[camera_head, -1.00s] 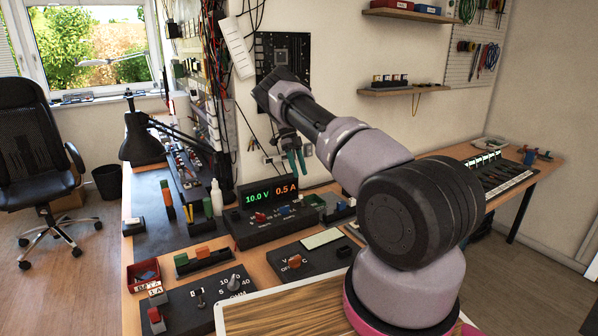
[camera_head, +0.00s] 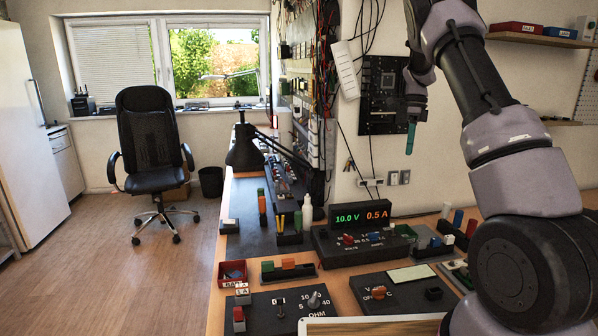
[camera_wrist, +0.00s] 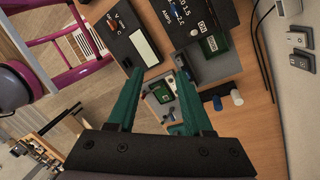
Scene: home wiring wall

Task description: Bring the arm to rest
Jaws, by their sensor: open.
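My gripper (camera_head: 411,130) is raised in front of the wall at the upper right of the head view, its teal fingers pointing down. In the wrist view my gripper (camera_wrist: 158,90) shows two teal fingers spread apart with nothing between them. Below it are the workbench and its small boxes. My arm rises from the lower right of the head view and bends over at the top. The gripper touches nothing that I can see.
The power supply (camera_head: 347,240) reads 10.0 V and 0.5 A on the workbench (camera_head: 341,298). A dark circuit board (camera_head: 376,95) and a white power strip (camera_head: 346,70) are on the wall. A black lamp (camera_head: 243,150) and chair (camera_head: 150,140) stand left.

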